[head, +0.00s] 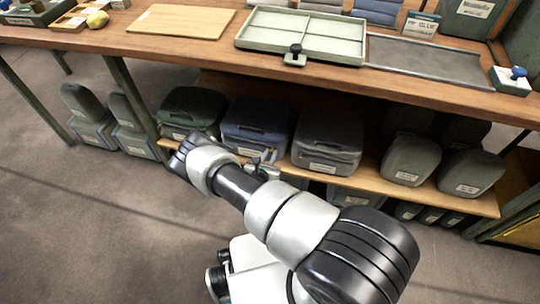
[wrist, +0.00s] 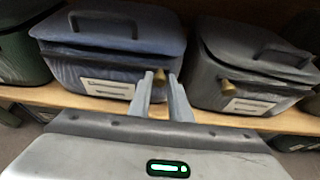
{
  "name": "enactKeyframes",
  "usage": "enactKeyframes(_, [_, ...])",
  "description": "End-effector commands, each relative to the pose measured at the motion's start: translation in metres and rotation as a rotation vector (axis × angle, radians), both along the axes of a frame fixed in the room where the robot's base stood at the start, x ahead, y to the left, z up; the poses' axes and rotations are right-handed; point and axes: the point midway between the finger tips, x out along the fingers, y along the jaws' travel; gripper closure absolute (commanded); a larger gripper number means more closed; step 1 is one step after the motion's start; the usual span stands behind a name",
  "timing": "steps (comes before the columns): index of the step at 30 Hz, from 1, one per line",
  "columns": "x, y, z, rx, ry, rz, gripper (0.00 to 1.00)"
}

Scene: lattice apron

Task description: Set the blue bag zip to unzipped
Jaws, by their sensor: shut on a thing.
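The blue bag (head: 256,124) sits on the lower shelf between a green bag and a grey bag. In the wrist view the blue bag (wrist: 110,50) fills the upper left, with a dark handle on its lid and a white label on its front. Its brass zip pull (wrist: 160,75) is at the right end of its front, between the fingertips. My gripper (wrist: 160,79) is shut on this pull. In the head view my gripper (head: 262,170) is at the shelf's front, partly hidden by my arm. I cannot tell how far the zip is open.
The grey bag (wrist: 250,62) stands close on the right, with its own brass pull (wrist: 228,88). The green bag (head: 192,112) is on the left. The wooden shelf edge (head: 375,186) runs below the bags, and the tabletop (head: 110,40) overhangs them. The floor in front is clear.

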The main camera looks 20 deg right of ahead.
Motion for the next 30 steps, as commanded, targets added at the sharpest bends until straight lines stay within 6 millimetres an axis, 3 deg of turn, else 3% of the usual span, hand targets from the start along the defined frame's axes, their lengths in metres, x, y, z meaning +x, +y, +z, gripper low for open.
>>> enactKeyframes(3, [-0.004,-0.005,-0.001,-0.004,0.006,-0.009,1.0])
enactKeyframes(4, [-0.004,-0.005,-0.001,-0.004,0.006,-0.009,0.81])
enactKeyframes(7, [-0.004,-0.005,-0.001,-0.005,0.006,-0.009,0.64])
enactKeyframes(20, [-0.01,0.002,0.004,-0.002,0.005,-0.005,0.63])
enactKeyframes(30, [-0.069,0.037,0.035,-0.003,0.007,-0.002,0.63])
